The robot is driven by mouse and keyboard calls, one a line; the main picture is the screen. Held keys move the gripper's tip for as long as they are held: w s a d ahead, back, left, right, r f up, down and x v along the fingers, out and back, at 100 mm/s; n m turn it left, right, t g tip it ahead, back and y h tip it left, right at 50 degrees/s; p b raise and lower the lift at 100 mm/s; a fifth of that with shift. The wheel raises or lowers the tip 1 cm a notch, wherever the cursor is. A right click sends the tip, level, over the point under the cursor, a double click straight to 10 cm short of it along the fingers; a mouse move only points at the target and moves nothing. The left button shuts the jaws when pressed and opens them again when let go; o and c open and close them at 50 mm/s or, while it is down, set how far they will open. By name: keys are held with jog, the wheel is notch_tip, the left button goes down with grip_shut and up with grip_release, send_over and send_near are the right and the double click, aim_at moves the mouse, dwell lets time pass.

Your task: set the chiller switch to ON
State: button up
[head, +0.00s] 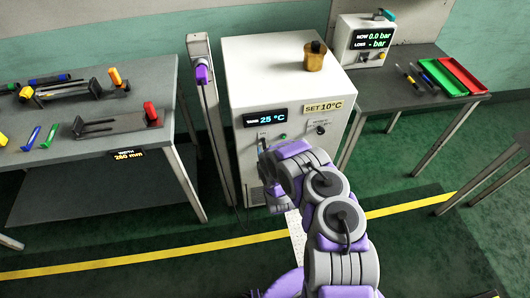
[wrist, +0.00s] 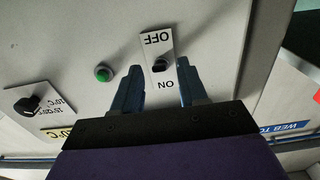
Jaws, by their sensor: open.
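The chiller is a white cabinet (head: 275,85) in the middle of the head view, with a display reading 25 °C and a sign SET 10°C. In the wrist view, which is upside down, the chiller switch (wrist: 160,62) is a small black lever on a white plate marked OFF at the picture's top and ON at its bottom. I cannot tell for sure which way the lever is set. My gripper (wrist: 159,74) is open, its two blue fingers on either side of the plate around the lever. Contact is not clear.
A green lamp (wrist: 103,73) and a black temperature knob (wrist: 27,104) sit left of the switch in the wrist view. An amber bottle (head: 314,56) stands on the cabinet. A post (head: 207,110) and tables flank the cabinet.

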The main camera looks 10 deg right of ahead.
jog(key=shift+w, duration=0.65)
jog(key=shift+c, duration=0.4)
grip_shut()
